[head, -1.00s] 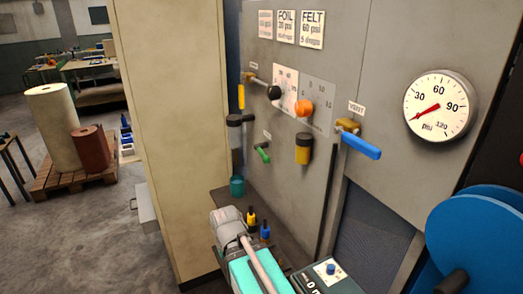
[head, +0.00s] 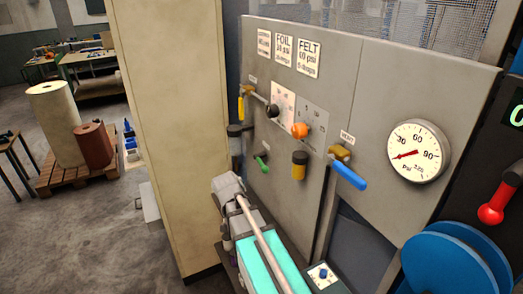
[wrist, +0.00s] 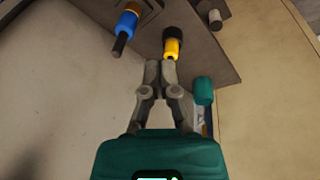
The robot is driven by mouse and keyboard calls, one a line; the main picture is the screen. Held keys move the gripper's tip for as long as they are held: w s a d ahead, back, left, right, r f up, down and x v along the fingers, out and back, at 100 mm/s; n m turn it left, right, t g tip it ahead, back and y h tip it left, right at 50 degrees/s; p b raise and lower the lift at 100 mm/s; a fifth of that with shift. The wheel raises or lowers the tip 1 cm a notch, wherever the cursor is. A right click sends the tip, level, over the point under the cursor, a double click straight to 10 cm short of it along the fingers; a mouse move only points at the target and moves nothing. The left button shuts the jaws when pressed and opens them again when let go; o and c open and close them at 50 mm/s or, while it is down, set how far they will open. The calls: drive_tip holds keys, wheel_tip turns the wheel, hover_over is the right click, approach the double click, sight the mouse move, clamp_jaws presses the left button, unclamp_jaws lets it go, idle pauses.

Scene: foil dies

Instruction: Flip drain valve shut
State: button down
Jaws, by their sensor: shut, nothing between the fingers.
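A small valve with a green handle (head: 262,164) sits low on the left part of the grey panel, below a small tag I cannot read; the handle slants down to the right. I cannot confirm from its tag that this is the drain valve. It does not show in the wrist view.
A blue-handled valve (head: 350,176), a yellow-handled valve (head: 241,106), an orange knob (head: 299,131) and a yellow-and-black cylinder (head: 299,166) crowd the panel. The gauge (head: 418,152) is at right.

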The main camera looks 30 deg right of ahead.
drive_tip(key=w+d+r+m+h+p, duration=0.1)
drive_tip(key=w+d+r+m+p, duration=0.2)
drive_tip(key=r, duration=0.4)
drive_tip(key=w+d+r+m+t+h+p, duration=0.1)
drive_tip(key=w+d+r+m+p, duration=0.3)
drive_tip(key=w+d+r+p, duration=0.1)
drive_tip(key=w+d+r+m+h+p, duration=0.2)
drive_tip(key=w+d+r+m+p, duration=0.1)
drive_tip(key=r+p, duration=0.6)
drive_tip(key=shift+w+d+r+m, duration=0.15)
drive_tip(key=shift+w+d+m, duration=0.3)
drive_tip(key=shift+w, duration=0.75)
drive_tip(key=b, duration=0.9)
hover_over(262, 166)
drive_tip(key=f, duration=0.5)
drive_tip(key=s+f, duration=0.1)
drive_tip(key=f, duration=0.2)
drive_tip(key=shift+d+f, duration=0.2)
drive_tip(key=shift+d, duration=0.15)
drive_tip(key=shift+w+a+f+b, duration=0.15)
drive_tip(key=shift+f+b, duration=0.35)
drive_tip(key=shift+f, duration=0.1)
drive_tip(key=shift+w+a+f+b, duration=0.1)
drive_tip(key=shift+w+f+b, duration=0.05)
drive_tip(key=shift+f+b, duration=0.45)
drive_tip(key=shift+w+a+f+b, duration=0.15)
drive_tip(key=shift+f+b, duration=0.3)
drive_tip(key=shift+f, duration=0.15)
